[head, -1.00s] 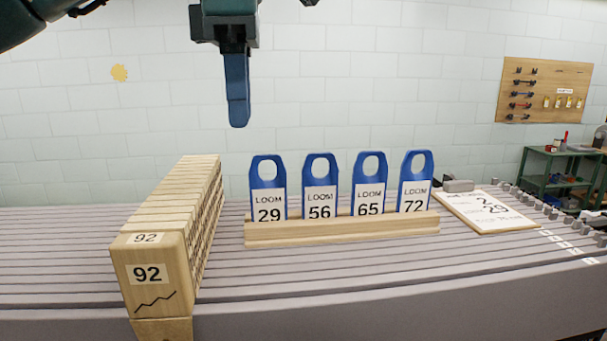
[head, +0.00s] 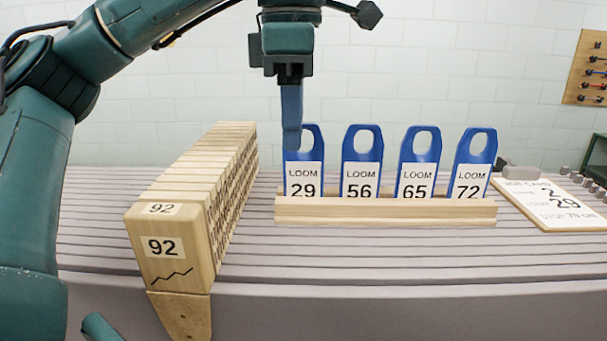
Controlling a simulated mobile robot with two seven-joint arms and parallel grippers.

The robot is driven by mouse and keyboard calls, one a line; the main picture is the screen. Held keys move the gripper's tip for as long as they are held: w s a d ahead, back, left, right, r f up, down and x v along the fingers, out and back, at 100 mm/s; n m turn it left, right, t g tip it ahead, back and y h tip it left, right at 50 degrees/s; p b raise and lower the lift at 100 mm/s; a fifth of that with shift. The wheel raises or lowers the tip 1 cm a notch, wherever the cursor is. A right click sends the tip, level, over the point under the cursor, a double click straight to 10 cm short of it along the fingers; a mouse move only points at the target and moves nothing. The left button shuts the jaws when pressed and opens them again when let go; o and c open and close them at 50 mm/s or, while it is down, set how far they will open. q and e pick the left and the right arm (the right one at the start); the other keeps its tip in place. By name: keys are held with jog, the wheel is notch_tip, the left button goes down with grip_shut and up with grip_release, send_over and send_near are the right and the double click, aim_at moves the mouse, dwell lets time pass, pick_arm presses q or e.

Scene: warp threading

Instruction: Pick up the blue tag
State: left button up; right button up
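Several blue tags stand upright in a row in a wooden holder (head: 390,211). They are the LOOM 29 tag (head: 313,142), the LOOM 56 tag (head: 377,145), the LOOM 65 tag (head: 434,146) and the LOOM 72 tag (head: 487,147). Each has a hole near its top. My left gripper (head: 291,145) points down at the LOOM 29 tag, its fingertip overlapping the tag's upper left edge and hole. I see its fingers edge-on as one blue shape, so the gap between them is hidden. I cannot tell whether it touches the tag. My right gripper is out of view.
A long stack of wooden blocks (head: 168,244) marked 92 stands left of the holder. A card on a board (head: 553,203) reading 29 lies to the right, beside a small grey block. The slatted grey surface (head: 400,265) in front of the holder is clear.

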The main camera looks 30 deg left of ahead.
aim_at(290, 160)
pick_arm(q)
jog(key=f, duration=0.1)
jog(key=f+b, duration=0.1)
jog(key=f, duration=0.3)
jog(key=shift+s+b, duration=0.35)
jog(key=shift+c, duration=0.5)
grip_shut()
